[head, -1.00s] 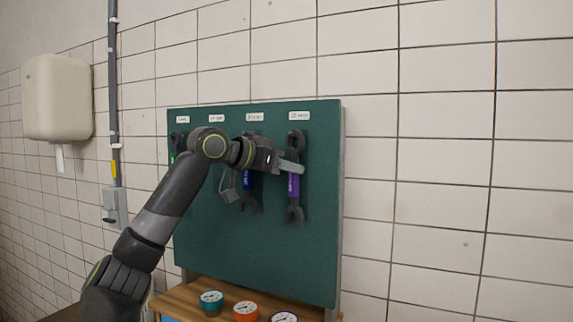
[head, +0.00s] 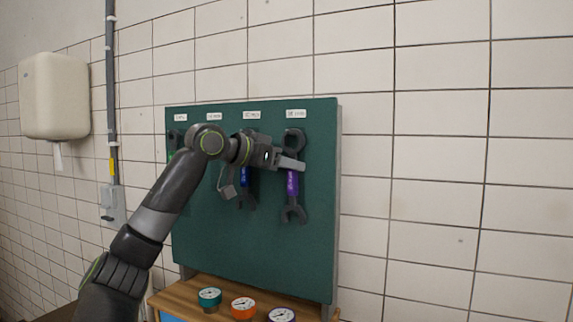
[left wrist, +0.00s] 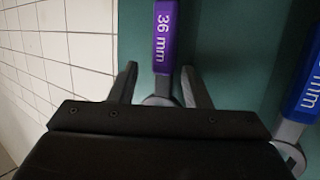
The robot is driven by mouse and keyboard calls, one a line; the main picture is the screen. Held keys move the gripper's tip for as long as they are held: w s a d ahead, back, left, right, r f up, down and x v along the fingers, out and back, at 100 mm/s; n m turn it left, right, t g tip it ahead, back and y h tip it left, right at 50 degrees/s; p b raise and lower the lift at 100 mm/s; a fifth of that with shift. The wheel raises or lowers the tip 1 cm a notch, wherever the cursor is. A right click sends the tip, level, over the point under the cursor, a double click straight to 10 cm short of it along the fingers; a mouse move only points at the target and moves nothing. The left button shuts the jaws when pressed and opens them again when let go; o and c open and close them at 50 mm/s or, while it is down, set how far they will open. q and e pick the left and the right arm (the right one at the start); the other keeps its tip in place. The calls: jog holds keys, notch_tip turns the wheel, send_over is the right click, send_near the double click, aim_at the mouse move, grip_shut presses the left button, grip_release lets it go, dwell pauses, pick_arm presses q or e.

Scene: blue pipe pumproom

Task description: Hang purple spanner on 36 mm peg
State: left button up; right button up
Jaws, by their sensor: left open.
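The purple spanner (head: 292,183) hangs upright on the green board, below the rightmost label. In the left wrist view its purple handle (left wrist: 164,45) reads "36 mm", and its ring end shows partly behind my gripper. My left gripper (head: 291,163) is in front of the spanner's upper part. In the left wrist view the two fingers of the left gripper (left wrist: 160,86) stand apart, one on each side of the spanner, with visible gaps. The peg itself is hidden or too small to make out. My right gripper is not in view.
A blue spanner (head: 245,177) hangs close by on the left, partly behind my arm. The green board (head: 255,255) stands above a wooden shelf (head: 222,309) with several gauges (head: 243,308). Right of the board is bare tiled wall. A dispenser (head: 54,96) and pipe are at left.

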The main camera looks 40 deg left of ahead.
pick_arm(q)
jog(key=shift+a+f, duration=0.1)
jog(key=shift+a, duration=0.05)
jog(key=b+v, duration=0.7)
jog(key=v, duration=1)
jog(key=shift+s, duration=0.2)
